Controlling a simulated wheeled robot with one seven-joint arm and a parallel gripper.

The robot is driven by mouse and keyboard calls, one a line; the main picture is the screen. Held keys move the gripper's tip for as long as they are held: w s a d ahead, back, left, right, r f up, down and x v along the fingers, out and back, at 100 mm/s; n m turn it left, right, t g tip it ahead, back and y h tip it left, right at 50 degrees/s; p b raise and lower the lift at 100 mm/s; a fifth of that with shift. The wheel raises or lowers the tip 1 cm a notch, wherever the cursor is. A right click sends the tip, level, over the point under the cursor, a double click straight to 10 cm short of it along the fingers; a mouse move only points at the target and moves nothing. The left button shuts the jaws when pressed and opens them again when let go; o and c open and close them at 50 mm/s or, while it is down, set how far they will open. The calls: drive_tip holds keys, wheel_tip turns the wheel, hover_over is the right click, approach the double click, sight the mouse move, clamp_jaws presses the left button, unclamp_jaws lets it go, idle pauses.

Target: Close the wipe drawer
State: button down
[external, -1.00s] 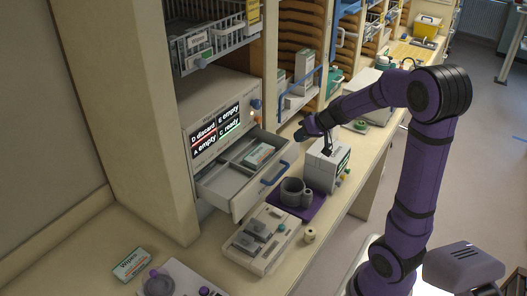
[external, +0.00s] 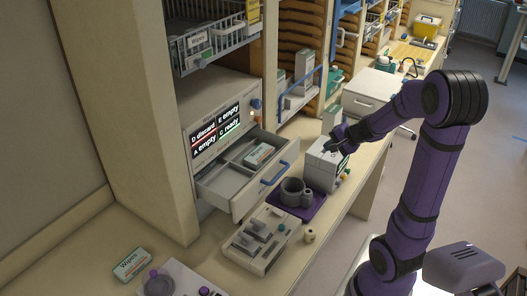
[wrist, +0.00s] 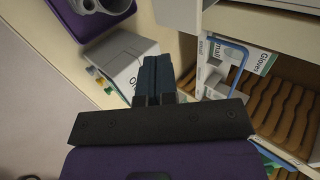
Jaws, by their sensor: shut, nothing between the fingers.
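The wipe drawer (external: 222,192) is pulled out from the cabinet unit below the label screen (external: 215,132). A wipes box (external: 258,155) lies inside it, and a blue handle (external: 275,173) is on its front. My gripper (external: 329,150) is shut and empty, above the white box-shaped device to the right of the drawer and apart from the handle. In the wrist view my shut fingers (wrist: 153,75) point past the white device (wrist: 128,68). The drawer handle cannot be made out in the wrist view.
The white device (external: 322,170) stands close right of the drawer. A purple mat (external: 310,212) with a grey cup holder (external: 293,190) lies before the drawer, beside a tray of instruments (external: 243,250). A blue-railed glove shelf (wrist: 238,62) is near my fingers.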

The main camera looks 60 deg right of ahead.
sight(262, 143)
drive_tip(key=x, duration=1.4)
drive_tip(key=shift+s+f, duration=0.15)
drive_tip(key=shift+f, duration=0.4)
drive_tip(key=shift+w, duration=0.75)
drive_tip(key=w, duration=1.6)
drive_tip(key=shift+w+r, duration=0.2)
drive_tip(key=shift+w+a, duration=0.1)
